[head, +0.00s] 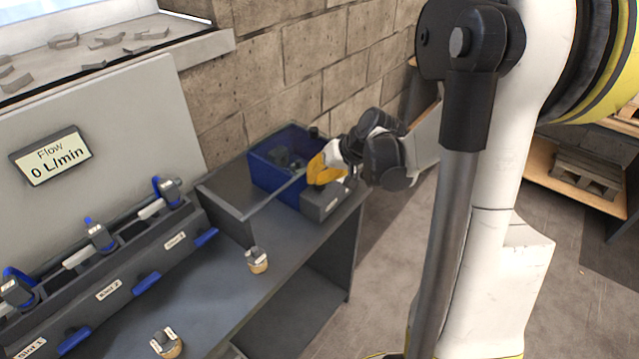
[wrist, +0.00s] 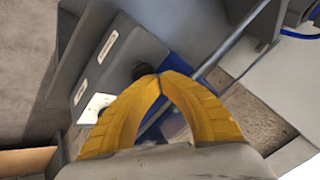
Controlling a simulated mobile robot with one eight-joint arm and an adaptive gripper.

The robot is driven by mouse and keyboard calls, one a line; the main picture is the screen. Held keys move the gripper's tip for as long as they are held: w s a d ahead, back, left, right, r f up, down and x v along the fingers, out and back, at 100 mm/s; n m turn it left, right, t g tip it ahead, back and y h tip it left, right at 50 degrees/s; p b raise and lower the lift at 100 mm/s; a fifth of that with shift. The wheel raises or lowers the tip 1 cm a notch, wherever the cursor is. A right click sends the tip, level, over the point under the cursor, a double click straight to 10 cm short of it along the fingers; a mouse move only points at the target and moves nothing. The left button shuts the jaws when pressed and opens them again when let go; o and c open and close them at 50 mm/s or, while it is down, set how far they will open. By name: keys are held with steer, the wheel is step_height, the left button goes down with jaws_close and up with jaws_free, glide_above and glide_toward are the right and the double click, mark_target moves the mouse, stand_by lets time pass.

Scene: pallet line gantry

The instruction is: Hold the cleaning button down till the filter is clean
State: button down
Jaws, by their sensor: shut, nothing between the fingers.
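A grey box (head: 322,203) with small labels stands at the far end of the bench, beside a blue bin. It also shows in the wrist view (wrist: 112,58), with a dark round button (wrist: 150,73) on it and a small white panel (wrist: 97,108) whose text I cannot read. My gripper (head: 316,178) has yellow fingers and is shut and empty over the box. In the wrist view its fingertips (wrist: 160,76) overlap the edge of the button. I cannot tell whether they touch or press it. The filter is not identifiable.
The blue bin (head: 275,176) holds grey pieces. A sign (head: 50,156) reads Flow 0 L/min. A slotted rack (head: 110,270) with blue-handled parts runs along the left. Two small round-based fittings (head: 257,260) (head: 166,343) stand on the bench (head: 215,290). The wall is behind.

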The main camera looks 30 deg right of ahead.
steer(key=shift+r+p, duration=0.35)
steer(key=shift+r, duration=0.3)
step_height(320, 180, up, 5)
steer(key=p, duration=0.4)
stand_by(0.4)
steer(key=s+a+r+n+h, duration=0.1)
steer(key=s+a+r+n, duration=0.1)
steer(key=s+a+r, duration=0.2)
steer(key=s+a+r+n+h, duration=0.1)
steer(key=s+a+r, duration=0.3)
steer(key=s+a, duration=0.6)
steer(key=shift+s+a+r+n+t+h, duration=0.35)
steer(key=shift+s+h, duration=0.25)
steer(key=shift+s, duration=1.7)
